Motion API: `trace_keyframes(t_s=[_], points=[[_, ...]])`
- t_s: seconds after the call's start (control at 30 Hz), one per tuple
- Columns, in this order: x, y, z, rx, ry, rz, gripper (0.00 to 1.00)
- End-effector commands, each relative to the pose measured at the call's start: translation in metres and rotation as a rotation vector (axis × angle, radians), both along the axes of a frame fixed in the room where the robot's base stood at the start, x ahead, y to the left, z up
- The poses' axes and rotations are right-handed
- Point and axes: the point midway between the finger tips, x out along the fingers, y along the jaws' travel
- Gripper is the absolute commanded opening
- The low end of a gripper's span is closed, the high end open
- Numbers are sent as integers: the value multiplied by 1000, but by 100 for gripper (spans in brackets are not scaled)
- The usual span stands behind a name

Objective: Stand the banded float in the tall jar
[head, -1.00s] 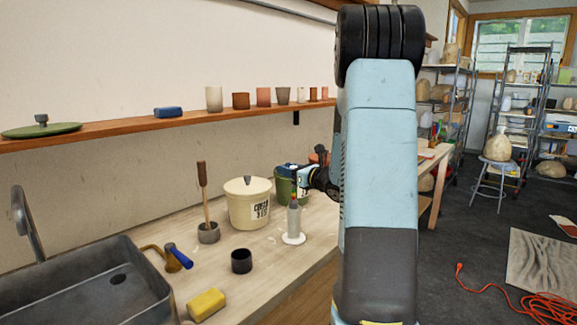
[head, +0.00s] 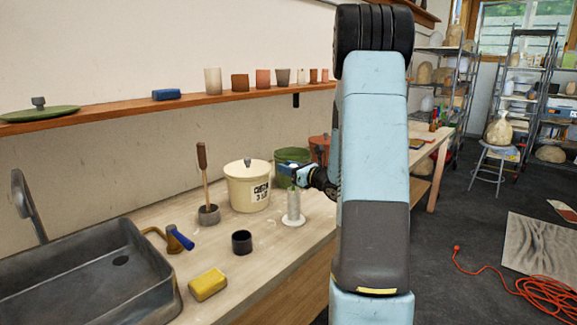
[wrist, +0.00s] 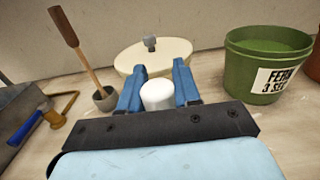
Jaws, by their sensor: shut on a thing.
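The tall jar (head: 293,205) is slim and clear, with a white round foot, and stands upright on the counter. My gripper (head: 296,181) is right at the jar's mouth, its blue fingers shut on the banded float. In the wrist view the float (wrist: 157,95) shows only as a white rounded top between the two fingers. Its bands and lower part are hidden there. In the head view the float's lower part seems to be inside the jar, but it is too small to tell how deep. The jar is not clearly visible in the wrist view.
A cream lidded bucket (head: 248,190) and a green bucket (wrist: 262,75) stand close behind the jar. A grey pot (head: 208,215) with a wooden-handled tool, a black cup (head: 241,242), a blue-handled tool (head: 180,238) and a yellow sponge (head: 207,284) are to the left, beside the sink (head: 85,275).

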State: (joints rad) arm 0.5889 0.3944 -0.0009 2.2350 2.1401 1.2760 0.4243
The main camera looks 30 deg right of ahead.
Motion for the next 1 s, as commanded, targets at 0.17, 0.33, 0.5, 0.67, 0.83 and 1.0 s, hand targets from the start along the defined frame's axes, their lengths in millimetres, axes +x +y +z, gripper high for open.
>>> trace_keyframes(t_s=[0.17, 0.33, 0.5, 0.67, 0.83, 1.0], points=[[0, 0, -2, 1, 0, 0, 0], [0, 0, -2, 1, 0, 0, 0], [0, 1, -2, 1, 0, 1, 45], [0, 1, -2, 1, 0, 1, 60], [0, 1, -2, 1, 0, 1, 62], [-3, 0, -2, 0, 1, 0, 62]])
